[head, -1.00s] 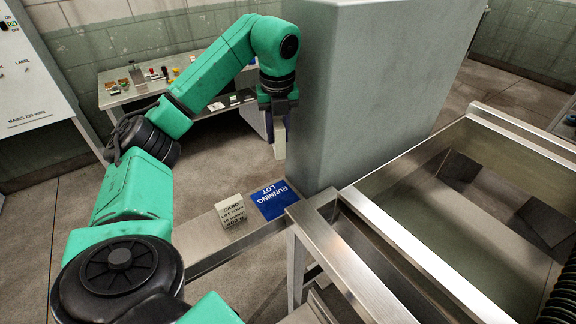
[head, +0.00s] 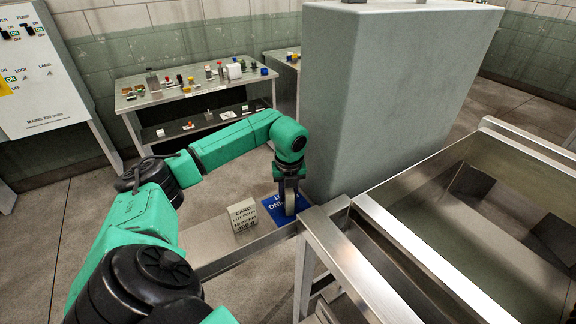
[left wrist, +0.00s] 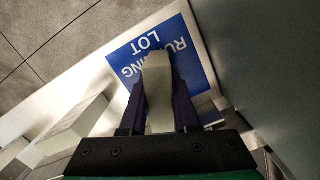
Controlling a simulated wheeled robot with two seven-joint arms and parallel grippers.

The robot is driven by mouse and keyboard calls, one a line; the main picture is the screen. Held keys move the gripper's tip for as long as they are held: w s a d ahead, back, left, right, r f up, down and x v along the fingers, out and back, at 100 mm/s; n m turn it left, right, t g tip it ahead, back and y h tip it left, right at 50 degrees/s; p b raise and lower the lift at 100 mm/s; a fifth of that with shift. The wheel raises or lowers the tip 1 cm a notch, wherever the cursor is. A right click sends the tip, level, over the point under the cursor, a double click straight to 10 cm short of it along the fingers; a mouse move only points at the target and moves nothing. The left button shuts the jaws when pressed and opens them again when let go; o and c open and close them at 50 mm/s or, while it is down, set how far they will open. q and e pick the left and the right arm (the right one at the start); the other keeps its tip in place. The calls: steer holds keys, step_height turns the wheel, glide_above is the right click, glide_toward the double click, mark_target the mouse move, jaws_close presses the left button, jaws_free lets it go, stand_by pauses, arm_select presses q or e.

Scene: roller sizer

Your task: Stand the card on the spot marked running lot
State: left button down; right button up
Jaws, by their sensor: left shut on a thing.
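The blue spot marked RUNNING LOT (head: 272,205) lies on a metal ledge beside the grey cabinet; it also shows in the left wrist view (left wrist: 187,57). My left gripper (head: 289,196) points down over the spot and is shut on a pale, narrow card (left wrist: 157,88). The held card looks upright and covers part of the lettering. I cannot tell whether its bottom touches the spot. Another pale card (head: 243,217), printed CARD LOT FOUR, stands on the ledge just left of the blue spot. My right gripper is not in view.
A tall grey cabinet (head: 385,90) stands close to the right of my left gripper. A metal frame and trough (head: 420,270) fill the right front. A bench with small items (head: 160,101) and a switch panel (head: 38,70) stand at the back left.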

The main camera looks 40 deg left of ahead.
arm_select(q)
steer(key=c, duration=0.7)
jaws_free()
steer(key=shift+o, duration=0.2)
steer(key=r, duration=0.4)
steer(key=r+b, duration=0.1)
steer(key=r, duration=0.3)
steer(key=s+d+r+b, duration=0.1)
steer(key=r, duration=0.3)
steer(key=shift+d+r, duration=0.1)
